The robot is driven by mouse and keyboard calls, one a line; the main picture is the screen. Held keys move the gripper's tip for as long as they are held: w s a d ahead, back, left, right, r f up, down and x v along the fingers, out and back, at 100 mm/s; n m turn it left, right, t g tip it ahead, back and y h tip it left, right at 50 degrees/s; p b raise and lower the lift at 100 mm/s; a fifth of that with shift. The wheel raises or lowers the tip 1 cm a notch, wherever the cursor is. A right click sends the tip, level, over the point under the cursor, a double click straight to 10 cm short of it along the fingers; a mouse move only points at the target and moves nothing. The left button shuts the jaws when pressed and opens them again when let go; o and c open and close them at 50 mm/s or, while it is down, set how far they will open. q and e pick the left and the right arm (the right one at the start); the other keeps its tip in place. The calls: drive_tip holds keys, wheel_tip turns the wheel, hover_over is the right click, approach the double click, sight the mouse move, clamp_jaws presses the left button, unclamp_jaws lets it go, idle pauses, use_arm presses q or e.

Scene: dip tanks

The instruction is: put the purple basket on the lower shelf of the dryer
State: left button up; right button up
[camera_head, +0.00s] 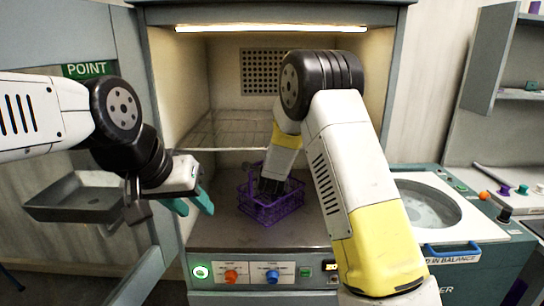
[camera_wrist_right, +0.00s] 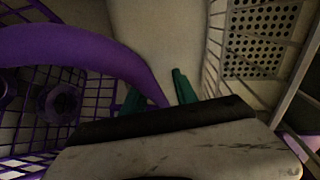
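The purple basket (camera_head: 272,208) is a wire-mesh basket, upright at the grey floor (camera_head: 225,233) of the open dryer (camera_head: 160,20), below and in front of a wire shelf (camera_head: 225,130). My right arm reaches into the dryer, its gripper at the basket and mostly hidden in the head view. In the right wrist view the fingers of my right gripper (camera_wrist_right: 158,95) are apart, with the purple handle (camera_wrist_right: 100,55) running in by the left finger; I see no grip on it. My left gripper (camera_head: 190,204) is open and empty, left of the basket near the dryer's front.
The open dryer door (camera_head: 140,280) stands at the left, by a grey tray (camera_head: 75,200). A control panel with knobs (camera_head: 262,274) is below the dryer opening. A round-topped machine (camera_head: 470,245) with a blue handle stands at the right.

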drive_tip(key=s+r, duration=0.2)
drive_tip(key=s, duration=1)
drive_tip(key=shift+a, duration=0.15)
idle(0.9)
